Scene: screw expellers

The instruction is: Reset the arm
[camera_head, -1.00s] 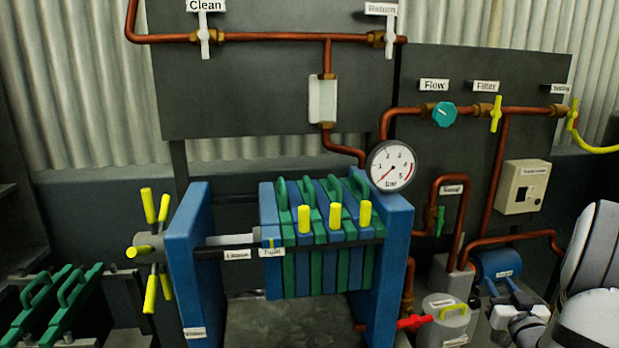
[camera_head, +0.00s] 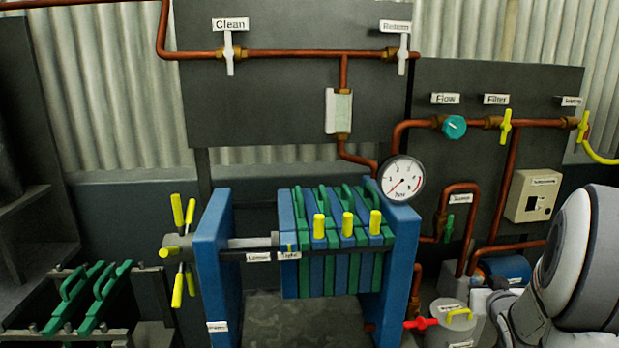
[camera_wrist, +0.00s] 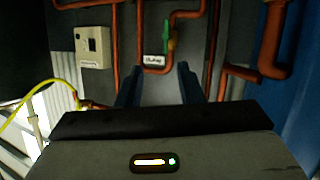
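My arm, white and grey, shows at the lower right of the head view, folded beside the blue pump; its fingertips are not seen there. In the wrist view my gripper (camera_wrist: 158,85) has its two dark blue fingers apart with nothing between them. It faces the dark panel, below the green-handled valve (camera_wrist: 167,36) and its small label. The same green valve shows in the head view (camera_head: 449,228).
The filter press (camera_head: 215,270) with blue and green plates stands in the middle. A gauge (camera_head: 401,178), copper pipes, a control box (camera_head: 532,196) and a pot (camera_head: 451,330) with a red-handled valve (camera_head: 421,323) are close to my arm. A plate rack (camera_head: 90,300) stands at left.

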